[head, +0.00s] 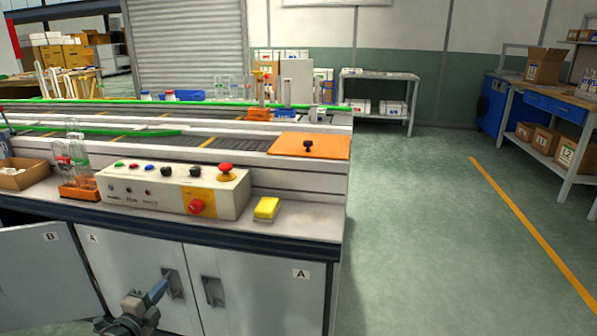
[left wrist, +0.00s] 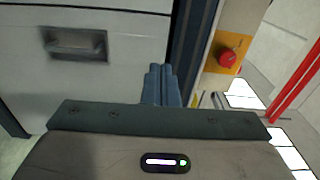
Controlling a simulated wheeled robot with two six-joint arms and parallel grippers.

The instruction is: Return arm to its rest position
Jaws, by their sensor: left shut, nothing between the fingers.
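My left gripper (head: 158,291) is low in front of the bench's grey cabinet doors (head: 258,287). Its fingers are together with nothing between them. In the head view they overlap the area beside the handle of a door marked A. In the left wrist view the shut fingers (left wrist: 161,84) point toward the cabinet front, with a recessed handle (left wrist: 76,44) to their left. I cannot tell whether the fingers touch the door. My right gripper is not in view.
A door marked B (head: 45,275) stands swung open at the left. The bench top carries a control box (head: 175,192), a yellow sponge (head: 266,208), an orange rack with bottles (head: 80,188) and a cardboard box (head: 22,176). The green floor (head: 430,230) to the right is clear.

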